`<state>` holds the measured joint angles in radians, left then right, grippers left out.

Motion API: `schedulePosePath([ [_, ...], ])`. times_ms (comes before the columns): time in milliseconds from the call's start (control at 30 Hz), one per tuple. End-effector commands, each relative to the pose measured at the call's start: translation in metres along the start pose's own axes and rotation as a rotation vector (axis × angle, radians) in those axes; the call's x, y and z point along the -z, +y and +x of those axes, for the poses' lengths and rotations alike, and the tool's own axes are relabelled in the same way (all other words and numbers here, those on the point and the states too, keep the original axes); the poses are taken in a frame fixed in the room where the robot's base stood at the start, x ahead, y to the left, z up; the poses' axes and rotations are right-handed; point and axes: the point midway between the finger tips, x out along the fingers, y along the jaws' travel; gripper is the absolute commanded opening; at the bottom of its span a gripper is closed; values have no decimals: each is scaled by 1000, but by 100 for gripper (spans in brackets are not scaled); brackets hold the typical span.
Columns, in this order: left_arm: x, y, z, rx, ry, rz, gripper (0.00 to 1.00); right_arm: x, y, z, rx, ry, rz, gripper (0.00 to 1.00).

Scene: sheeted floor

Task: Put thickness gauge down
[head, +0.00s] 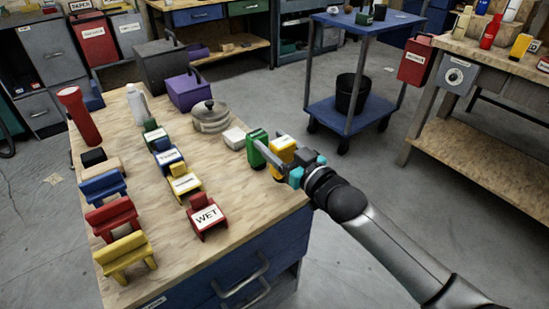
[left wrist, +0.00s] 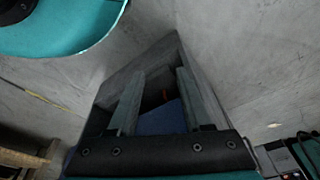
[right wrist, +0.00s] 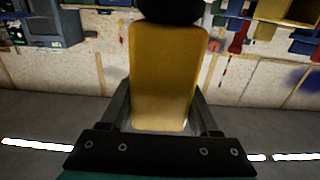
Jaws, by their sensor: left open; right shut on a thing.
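The thickness gauge appears to be the yellow body with a black top (right wrist: 165,75) in the right wrist view. It stands between the two fingers of my right gripper (right wrist: 165,118), which is shut on it. In the head view the yellow gauge (head: 281,151) shows partly behind the fingers of my right gripper (head: 272,153), at the right edge of the wooden-topped workbench (head: 165,235). I cannot tell whether its base touches the top. My left gripper (left wrist: 160,100) is open and empty in the left wrist view; it is outside the head view.
Labelled blocks, including a red WET one (head: 206,215), cover the middle. The bench's front right corner is bare.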

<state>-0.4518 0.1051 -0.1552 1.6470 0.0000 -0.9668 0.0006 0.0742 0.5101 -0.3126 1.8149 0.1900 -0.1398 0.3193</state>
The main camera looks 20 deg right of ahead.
Motion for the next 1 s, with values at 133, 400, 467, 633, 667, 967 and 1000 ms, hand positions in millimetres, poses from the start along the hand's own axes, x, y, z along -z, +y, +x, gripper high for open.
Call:
schedulePosePath([
  [133, 11, 1, -10, -2, 17, -2, 50, -18, 0, 0, 0, -1, 1, 0],
  [400, 25, 1, -26, -1, 45, -4, 50, -37, 0, 0, 0, 1, 1, 0],
  [467, 26, 0, -28, 0, 45, -4, 50, -37, 0, 0, 1, 1, 1, 0],
  [633, 26, 0, -28, 0, 45, -4, 50, -36, 0, 0, 1, 1, 0, 0],
  [667, 26, 0, -28, 0, 45, -4, 50, -36, 0, 0, 0, 1, 0, 0],
  [967, 28, 1, -30, -1, 51, -4, 50, -40, 0, 0, 0, -2, 1, 78],
  [1000, 28, 1, -30, -1, 51, -4, 50, -40, 0, 0, 0, -2, 1, 82],
])
